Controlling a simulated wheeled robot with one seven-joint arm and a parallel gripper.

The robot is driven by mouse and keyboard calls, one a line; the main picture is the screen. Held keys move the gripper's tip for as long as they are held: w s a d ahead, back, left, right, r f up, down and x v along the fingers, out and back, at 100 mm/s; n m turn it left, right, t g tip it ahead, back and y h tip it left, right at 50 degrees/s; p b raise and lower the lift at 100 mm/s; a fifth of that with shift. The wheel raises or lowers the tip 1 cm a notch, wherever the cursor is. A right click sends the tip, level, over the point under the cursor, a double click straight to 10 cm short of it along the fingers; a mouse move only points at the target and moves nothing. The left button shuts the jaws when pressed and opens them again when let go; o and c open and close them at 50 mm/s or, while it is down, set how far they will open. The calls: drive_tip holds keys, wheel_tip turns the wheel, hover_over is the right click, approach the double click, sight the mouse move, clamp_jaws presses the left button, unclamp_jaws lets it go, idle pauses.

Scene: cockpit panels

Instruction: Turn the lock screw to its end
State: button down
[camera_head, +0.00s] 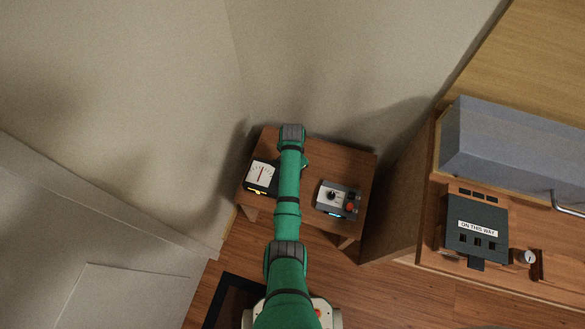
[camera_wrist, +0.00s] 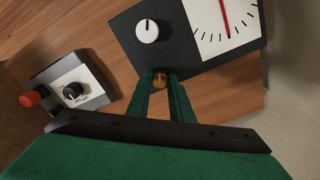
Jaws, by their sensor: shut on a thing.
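The lock screw, a small brass-coloured knob (camera_wrist: 160,80), sits at the edge of a black meter box (camera_wrist: 190,50) in the wrist view. My gripper (camera_wrist: 161,84) has its two green fingers on either side of this knob and is shut on it. The meter box has a white dial face with a red needle (camera_wrist: 225,18) and a white round knob (camera_wrist: 147,31). In the head view the meter box (camera_head: 262,177) stands on the left of a small wooden table, partly hidden by my green arm. My gripper is hidden under the arm there.
A wooden cabinet (camera_head: 400,190) is to the right, with a dark panel (camera_head: 475,218) labelled "ON THIS WAY". Walls stand close behind the table.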

drive_tip(key=c, duration=1.6)
unclamp_jaws()
drive_tip(key=shift+o, duration=0.2)
wheel_tip(320, 180, up, 11)
drive_tip(key=shift+f, duration=0.1)
